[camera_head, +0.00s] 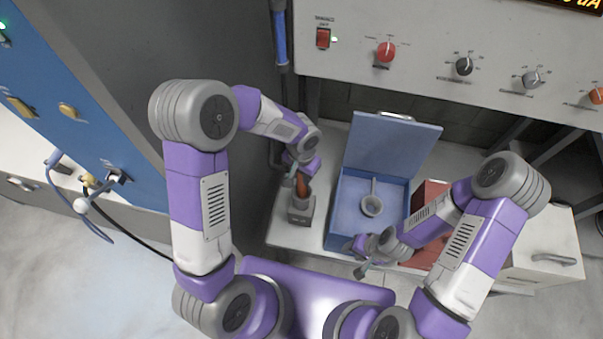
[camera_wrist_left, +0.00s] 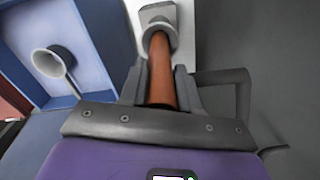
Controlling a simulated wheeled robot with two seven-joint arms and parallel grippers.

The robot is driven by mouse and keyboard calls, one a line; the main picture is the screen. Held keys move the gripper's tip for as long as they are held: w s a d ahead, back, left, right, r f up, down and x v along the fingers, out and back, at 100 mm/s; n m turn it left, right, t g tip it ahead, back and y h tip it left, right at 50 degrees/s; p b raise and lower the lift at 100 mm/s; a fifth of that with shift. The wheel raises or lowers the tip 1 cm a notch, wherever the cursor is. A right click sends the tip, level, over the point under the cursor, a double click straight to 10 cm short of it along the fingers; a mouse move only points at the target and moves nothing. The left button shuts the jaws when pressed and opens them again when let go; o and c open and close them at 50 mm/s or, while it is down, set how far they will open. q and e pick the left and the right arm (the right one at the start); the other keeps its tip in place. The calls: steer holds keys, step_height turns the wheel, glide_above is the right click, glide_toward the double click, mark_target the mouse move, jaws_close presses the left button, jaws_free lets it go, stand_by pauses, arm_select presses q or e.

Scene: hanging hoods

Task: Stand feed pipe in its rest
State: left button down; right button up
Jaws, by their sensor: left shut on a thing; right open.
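The feed pipe (camera_head: 302,188) is a copper-brown tube. My left gripper (camera_head: 301,172) is shut on it and holds it roughly upright over the grey rest (camera_head: 300,213), a small block on the bench at the left of the blue case. In the left wrist view the pipe (camera_wrist_left: 160,75) runs between both fingers to the round grey collar of the rest (camera_wrist_left: 158,25). Its far end meets or enters the collar; how deep it sits is hidden. My right gripper (camera_head: 361,269) is open and empty, near the front edge of the blue case.
The open blue case (camera_head: 345,215) holds a pale ring-ended ladle or funnel (camera_head: 371,206); its lid stands up behind. A red box (camera_head: 428,192) is right of it. A control panel (camera_head: 440,60) hangs above. A dark cabinet side (camera_head: 120,90) closes the left.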

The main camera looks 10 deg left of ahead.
arm_select(q)
steer(key=shift+f, duration=0.35)
arm_select(e)
steer(key=shift+f, duration=0.35)
arm_select(q)
steer(key=shift+b, duration=0.3)
